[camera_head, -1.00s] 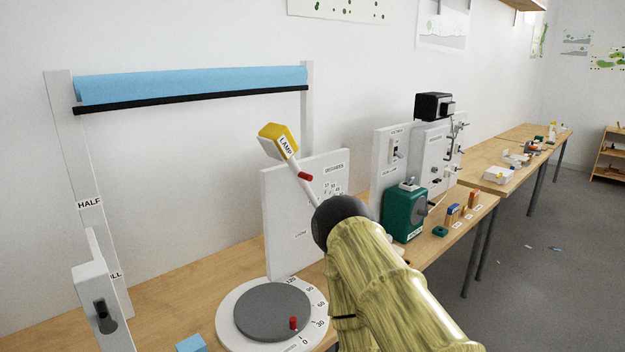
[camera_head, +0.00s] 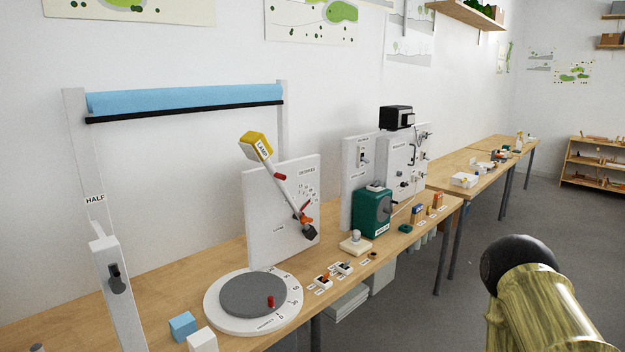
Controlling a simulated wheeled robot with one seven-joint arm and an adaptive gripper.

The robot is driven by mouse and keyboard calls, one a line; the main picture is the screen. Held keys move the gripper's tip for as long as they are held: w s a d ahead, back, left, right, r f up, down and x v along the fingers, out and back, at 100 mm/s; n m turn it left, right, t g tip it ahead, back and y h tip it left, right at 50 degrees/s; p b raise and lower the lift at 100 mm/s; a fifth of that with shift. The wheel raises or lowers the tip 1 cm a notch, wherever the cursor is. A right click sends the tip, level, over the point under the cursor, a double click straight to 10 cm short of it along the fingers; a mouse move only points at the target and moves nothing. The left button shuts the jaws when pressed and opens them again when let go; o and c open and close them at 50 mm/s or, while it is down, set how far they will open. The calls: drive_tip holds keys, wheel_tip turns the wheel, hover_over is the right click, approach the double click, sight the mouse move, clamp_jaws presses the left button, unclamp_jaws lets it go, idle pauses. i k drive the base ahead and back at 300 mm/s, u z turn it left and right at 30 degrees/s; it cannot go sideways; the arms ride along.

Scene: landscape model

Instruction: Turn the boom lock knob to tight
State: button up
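The lamp boom (camera_head: 284,187) slants across a white upright panel (camera_head: 255,215) marked with degrees. It has a yellow lamp head (camera_head: 256,146) at its upper left end and a red grip (camera_head: 280,176) just below the head. Near the lower end is an orange-red part (camera_head: 303,214), which may be the boom lock knob; its setting is too small to read. A dark block (camera_head: 309,232) sits at the boom's lower end. My olive arm with a dark round joint is at the lower right, apart from the bench. My gripper does not show.
A round turntable (camera_head: 253,293) with a red peg stands before the panel. Blue (camera_head: 182,325) and white (camera_head: 202,340) blocks lie left of it. Small switches (camera_head: 323,282) line the front edge. A green box (camera_head: 372,212) stands right of the panel. Floor beyond the bench is open.

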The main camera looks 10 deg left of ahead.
sight(303, 220)
drive_tip(key=z, duration=0.4)
drive_tip(key=i, duration=2.15)
drive_tip(key=u, duration=1.35)
drive_tip(key=i, duration=0.45)
drive_tip(key=u, duration=0.35)
